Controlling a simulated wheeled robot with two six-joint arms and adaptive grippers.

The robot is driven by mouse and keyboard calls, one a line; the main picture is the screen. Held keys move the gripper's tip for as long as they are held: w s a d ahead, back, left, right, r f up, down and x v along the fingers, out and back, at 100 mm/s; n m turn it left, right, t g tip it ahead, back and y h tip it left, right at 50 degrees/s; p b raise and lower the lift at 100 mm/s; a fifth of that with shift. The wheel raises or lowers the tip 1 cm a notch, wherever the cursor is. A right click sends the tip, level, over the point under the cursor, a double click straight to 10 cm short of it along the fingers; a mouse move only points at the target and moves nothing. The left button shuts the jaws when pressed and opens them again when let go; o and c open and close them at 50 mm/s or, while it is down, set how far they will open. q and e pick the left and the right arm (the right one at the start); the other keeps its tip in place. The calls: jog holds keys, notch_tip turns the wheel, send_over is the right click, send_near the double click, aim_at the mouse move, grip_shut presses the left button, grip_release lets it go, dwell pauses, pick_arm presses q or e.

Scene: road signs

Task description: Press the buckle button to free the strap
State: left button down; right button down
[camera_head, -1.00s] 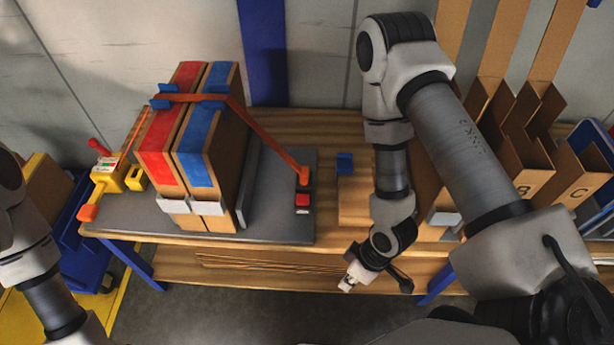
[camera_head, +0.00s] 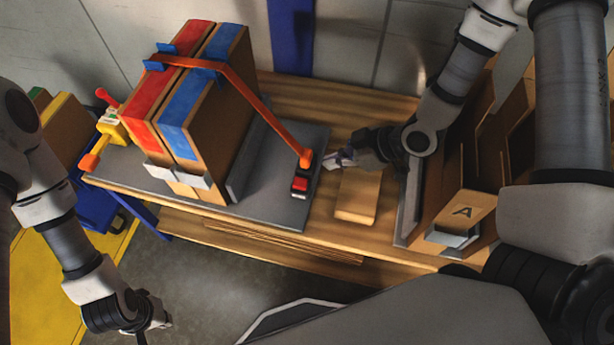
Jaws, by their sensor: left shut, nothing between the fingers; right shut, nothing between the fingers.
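The orange strap (camera_head: 262,108) runs over two upright cardboard-coloured boxes, one with a red top (camera_head: 152,104) and one with a blue top (camera_head: 198,92). It slopes down to an orange end piece at the buckle (camera_head: 301,185), which has a red button on top. My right gripper (camera_head: 334,160) is shut and empty, just right of the strap's lower end and above the bench edge of the grey plate. It appears apart from the buckle. My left gripper (camera_head: 160,320) is shut and empty, low at the left, away from the bench.
The grey plate (camera_head: 255,205) lies on the wooden bench (camera_head: 290,90). A yellow ratchet-like device (camera_head: 112,127) is at the left end. A wooden block (camera_head: 358,195) lies right of the buckle. Cardboard holders, one marked A (camera_head: 462,212), stand further right.

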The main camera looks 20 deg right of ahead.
send_over(296, 182)
jog(key=s+d, duration=0.2)
jog(key=f, duration=0.6)
jog(key=shift+w+f, duration=0.25)
jog(key=shift+f, duration=0.05)
notch_tip(296, 182, down, 3)
jog(key=shift+d+r, duration=0.1)
jog(key=shift+r, duration=0.05)
jog(key=shift+f, duration=0.5)
